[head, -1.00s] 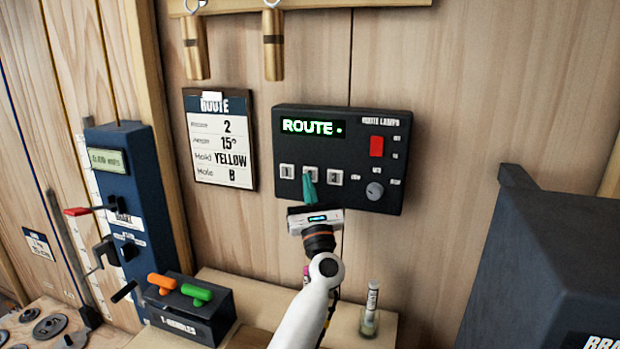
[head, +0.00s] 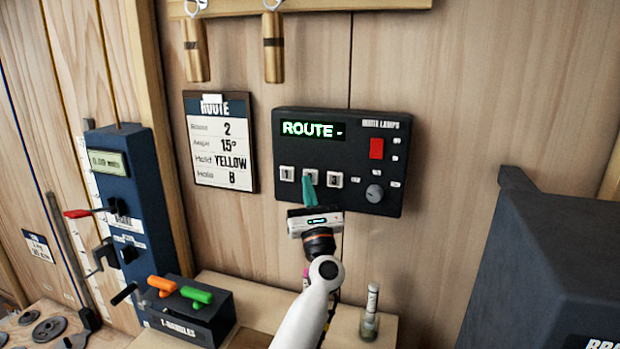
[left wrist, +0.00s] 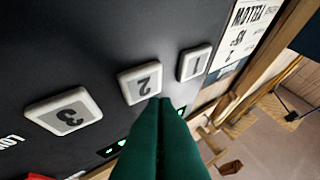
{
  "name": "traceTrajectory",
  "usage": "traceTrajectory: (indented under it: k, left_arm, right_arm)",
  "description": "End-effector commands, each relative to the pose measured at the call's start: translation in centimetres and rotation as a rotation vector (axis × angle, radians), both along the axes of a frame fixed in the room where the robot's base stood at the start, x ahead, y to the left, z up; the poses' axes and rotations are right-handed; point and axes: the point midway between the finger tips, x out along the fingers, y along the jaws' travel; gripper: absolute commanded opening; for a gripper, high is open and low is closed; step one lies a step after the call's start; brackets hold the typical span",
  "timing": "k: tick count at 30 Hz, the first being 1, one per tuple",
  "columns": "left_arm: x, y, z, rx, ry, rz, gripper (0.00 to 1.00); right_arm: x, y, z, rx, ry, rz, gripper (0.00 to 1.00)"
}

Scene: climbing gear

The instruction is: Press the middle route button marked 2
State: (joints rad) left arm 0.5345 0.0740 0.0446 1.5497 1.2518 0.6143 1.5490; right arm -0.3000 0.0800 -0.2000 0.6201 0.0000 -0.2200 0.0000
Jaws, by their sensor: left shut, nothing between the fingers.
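The black route panel (head: 300,155) is on the wooden wall, and its green display reads "ROUTE -". Three white square buttons sit in a row on it: button 1 (head: 287,174), the middle button 2 (head: 312,173) and button 3 (head: 335,180). In the left wrist view button 2 (left wrist: 139,82) shows upside down, whole but for its edge near the fingertips. My left gripper (head: 308,178) has its green fingers shut and empty, with the tips at button 2's edge. I cannot tell whether they touch it. My right gripper is not in view.
A route card (head: 220,142) hangs left of the panel. A red switch (head: 376,148) and a grey knob (head: 374,193) are on the panel's right. Below are a T-handle box (head: 190,318) and a small vial (head: 371,308). A dark box (head: 545,260) stands at the right.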

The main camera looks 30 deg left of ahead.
Motion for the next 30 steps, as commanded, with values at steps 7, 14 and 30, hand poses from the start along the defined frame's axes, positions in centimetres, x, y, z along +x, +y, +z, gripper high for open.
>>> traceTrajectory:
  k: [7,14,30]
  left_arm:
    - [0.00,0.00,0.00,0.000,0.000,0.000,0.00]
    - [0.00,0.00,0.00,0.000,0.000,0.000,0.00]
    - [0.53,0.13,-0.16,0.000,0.000,0.001,0.00]
  right_arm:
    - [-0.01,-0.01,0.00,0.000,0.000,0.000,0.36]
    - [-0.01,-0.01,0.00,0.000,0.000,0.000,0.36]
    - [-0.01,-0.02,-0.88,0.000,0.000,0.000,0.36]
